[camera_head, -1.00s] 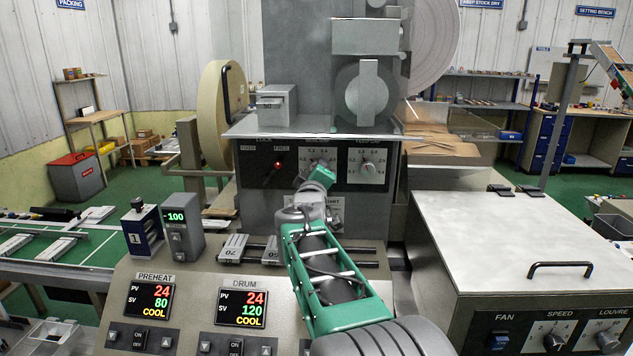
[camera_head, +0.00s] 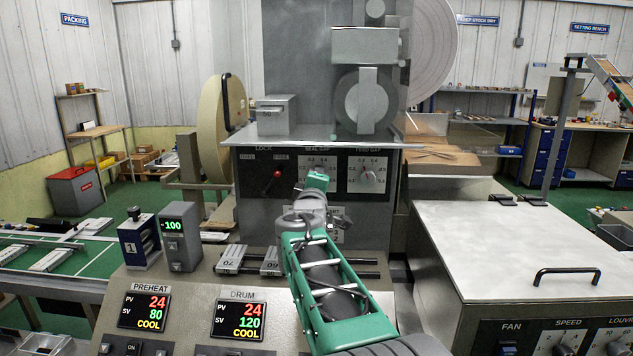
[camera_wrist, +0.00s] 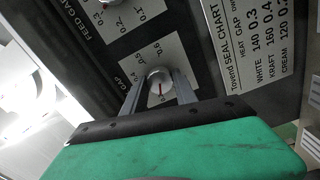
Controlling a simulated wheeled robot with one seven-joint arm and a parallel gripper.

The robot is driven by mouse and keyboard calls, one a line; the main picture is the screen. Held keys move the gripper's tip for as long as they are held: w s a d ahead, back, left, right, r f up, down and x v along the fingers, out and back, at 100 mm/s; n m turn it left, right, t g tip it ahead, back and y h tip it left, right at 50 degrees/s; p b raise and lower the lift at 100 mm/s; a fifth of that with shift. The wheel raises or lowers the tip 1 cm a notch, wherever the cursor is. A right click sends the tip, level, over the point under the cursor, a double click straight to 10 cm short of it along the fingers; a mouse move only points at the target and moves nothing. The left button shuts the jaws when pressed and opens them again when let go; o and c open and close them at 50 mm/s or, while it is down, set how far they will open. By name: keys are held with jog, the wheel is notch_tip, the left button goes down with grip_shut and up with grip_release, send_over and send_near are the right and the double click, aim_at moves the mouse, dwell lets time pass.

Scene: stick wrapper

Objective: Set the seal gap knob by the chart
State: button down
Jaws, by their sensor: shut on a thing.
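The seal gap knob (camera_wrist: 159,82), round and pale with a red pointer line, sits on a white scale plate (camera_wrist: 146,60) in the wrist view. My gripper (camera_wrist: 161,84) is shut on it, one finger on each side. The red line runs toward the gripper's body; the number it meets is hidden. The seal chart (camera_wrist: 258,45) is to the right, listing white, kraft and cream with heat and gap values; its right edge is cut off. In the head view my green gripper (camera_head: 317,182) hides the knob; part of the scale plate (camera_head: 318,161) shows above it.
The feed gap knob (camera_head: 368,178) is just right in the head view. A red-tipped lock lever (camera_head: 277,174) is to the left. A lidded box (camera_head: 515,240) is at right.

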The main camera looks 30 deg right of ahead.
jog(key=c, duration=1)
grip_release()
jog(key=shift+o, duration=0.2)
jog(key=b+v, duration=0.2)
jog(key=v, duration=0.5)
jog(key=shift+s+a, duration=0.3)
jog(key=s+a+f+m+g+y, duration=0.2)
jog(key=s+a+f+y, duration=0.15)
jog(key=a+f, duration=0.45)
jog(key=s+a+f+m+g+y, duration=0.2)
jog(key=a+f+g+y, duration=0.15)
jog(key=a+f, duration=0.45)
jog(key=s+a+f+m+g+y, duration=0.1)
jog(key=s+a+f+g+y, duration=0.1)
jog(key=s+a+f, duration=0.3)
jog(key=s+a+f+m+g+y, duration=0.2)
jog(key=s+a+f, duration=0.3)
jog(key=s+f, duration=0.5)
jog(key=shift+s+m+g, duration=0.3)
jog(key=shift+s+g, duration=0.55)
jog(key=shift+s, duration=0.1)
